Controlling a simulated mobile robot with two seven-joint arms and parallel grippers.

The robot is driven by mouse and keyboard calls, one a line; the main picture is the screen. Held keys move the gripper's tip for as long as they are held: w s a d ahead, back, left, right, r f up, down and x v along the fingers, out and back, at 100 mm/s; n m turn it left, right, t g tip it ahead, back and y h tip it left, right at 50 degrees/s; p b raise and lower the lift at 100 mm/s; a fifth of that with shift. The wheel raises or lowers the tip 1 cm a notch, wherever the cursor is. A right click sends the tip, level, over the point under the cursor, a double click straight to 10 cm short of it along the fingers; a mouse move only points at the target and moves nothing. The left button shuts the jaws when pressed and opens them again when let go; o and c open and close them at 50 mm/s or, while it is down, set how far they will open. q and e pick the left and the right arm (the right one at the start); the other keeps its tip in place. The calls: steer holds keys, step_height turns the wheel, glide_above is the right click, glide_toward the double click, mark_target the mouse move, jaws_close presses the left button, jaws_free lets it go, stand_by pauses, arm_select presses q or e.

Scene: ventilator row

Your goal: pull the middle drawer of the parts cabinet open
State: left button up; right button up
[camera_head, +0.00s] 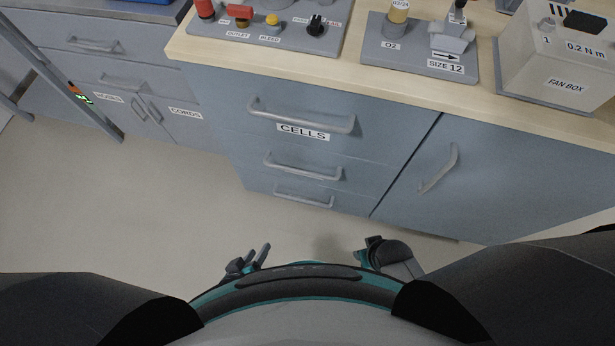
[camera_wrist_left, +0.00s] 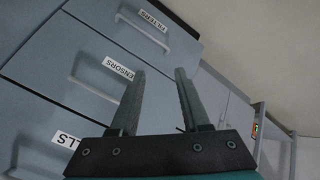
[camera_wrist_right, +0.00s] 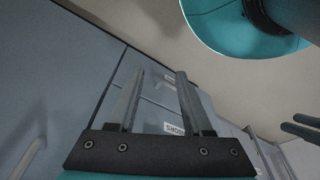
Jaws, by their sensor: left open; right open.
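The blue-grey parts cabinet (camera_head: 350,120) has three stacked drawers, all flush. The middle drawer's bar handle (camera_head: 303,168) sits under the top drawer marked CELLS. In the left wrist view the middle drawer carries a SENSORS label (camera_wrist_left: 118,69), with its handle (camera_wrist_left: 95,88) left of the fingers. My left gripper (camera_head: 255,257) is open and empty, low in front of the cabinet and apart from it. It also shows in the left wrist view (camera_wrist_left: 160,75).
The bottom drawer handle (camera_head: 304,198) is just below the middle one. A cupboard door with a slanted handle (camera_head: 438,168) is to the right. A fan box (camera_head: 560,70) and fittings stand on the worktop. The floor (camera_head: 130,200) at left is clear.

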arm_select(q)
steer(key=w+d+n+t+h+b, duration=0.1)
steer(key=w+d+n+t+b, duration=0.25)
steer(key=w+b, duration=0.2)
steer(key=n+t+h+b, duration=0.1)
steer(key=n+t+b, duration=0.3)
steer(key=n+b, duration=0.5)
glide_toward(297, 170)
steer(key=w+f+m+b, duration=0.1)
steer(key=w+m+b, duration=0.1)
steer(key=w+m, duration=0.1)
arm_select(e)
steer(key=w+r+t, duration=0.2)
steer(key=w+r, duration=0.5)
steer(key=r, duration=0.2)
arm_select(q)
steer(key=shift+n+g, duration=0.25)
steer(key=shift+d+b+x, duration=0.2)
steer(key=shift+b+x, duration=0.6)
steer(key=shift+x, duration=1.05)
steer(key=shift+d+b+x, duration=0.15)
steer(key=shift+b+x, duration=0.6)
steer(key=shift+x, duration=1.05)
arm_select(e)
steer(key=w+a+t+y, duration=0.3)
steer(key=w+a+t, duration=0.2)
steer(key=a, duration=0.2)
steer(key=shift+a+t, duration=0.2)
steer(key=shift+t, duration=0.2)
